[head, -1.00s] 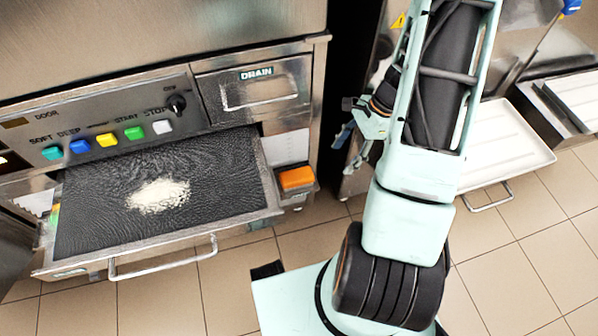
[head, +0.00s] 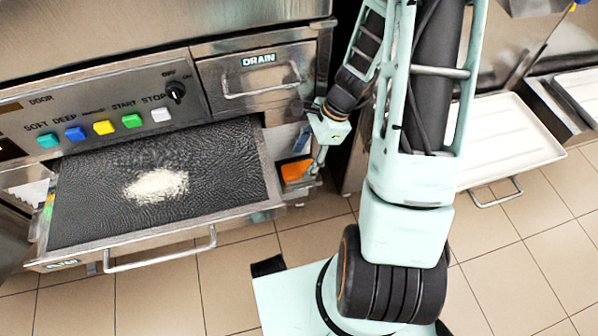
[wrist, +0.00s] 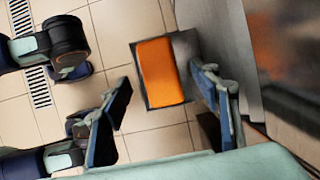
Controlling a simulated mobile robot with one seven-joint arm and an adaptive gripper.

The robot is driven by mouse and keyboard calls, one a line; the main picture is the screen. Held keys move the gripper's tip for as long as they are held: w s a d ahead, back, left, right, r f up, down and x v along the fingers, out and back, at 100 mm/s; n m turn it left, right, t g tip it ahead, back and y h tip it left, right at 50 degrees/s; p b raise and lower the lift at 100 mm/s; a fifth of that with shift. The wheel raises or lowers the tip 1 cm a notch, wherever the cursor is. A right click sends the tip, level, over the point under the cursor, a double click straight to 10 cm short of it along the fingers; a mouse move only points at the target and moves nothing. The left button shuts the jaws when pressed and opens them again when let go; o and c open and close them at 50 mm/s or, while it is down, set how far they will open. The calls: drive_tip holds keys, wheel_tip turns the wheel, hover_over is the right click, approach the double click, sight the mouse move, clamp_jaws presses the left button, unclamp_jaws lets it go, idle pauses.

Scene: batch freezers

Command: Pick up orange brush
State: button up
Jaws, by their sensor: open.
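The orange brush (head: 293,171) shows as an orange block in a small metal holder on the right side of the freezer, beside the pulled-out drawer. In the head view my gripper (head: 313,165) is right at it and partly covers its right side. In the wrist view the brush (wrist: 158,72) lies ahead, between the two blue fingers of my gripper (wrist: 163,82) and seemingly beyond their tips. The fingers are open, with nothing between them. I see only the brush's orange top; its underside is hidden.
The open filter drawer (head: 85,205) holds a dark mesh with white powder (head: 157,185) and has a front handle (head: 160,257). The freezer's drain drawer (head: 255,76) is above the brush. A white tray (head: 510,145) stands to the right. Tiled floor (head: 230,290) is clear in front.

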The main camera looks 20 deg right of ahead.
sight(300, 168)
drive_tip(key=b+x, duration=0.1)
drive_tip(key=x, duration=0.3)
drive_tip(key=shift+f, duration=0.2)
drive_tip(key=shift+f, duration=0.1)
drive_tip(key=c, duration=1.3)
drive_tip(key=shift+d+r, duration=0.1)
drive_tip(key=shift+r, duration=0.15)
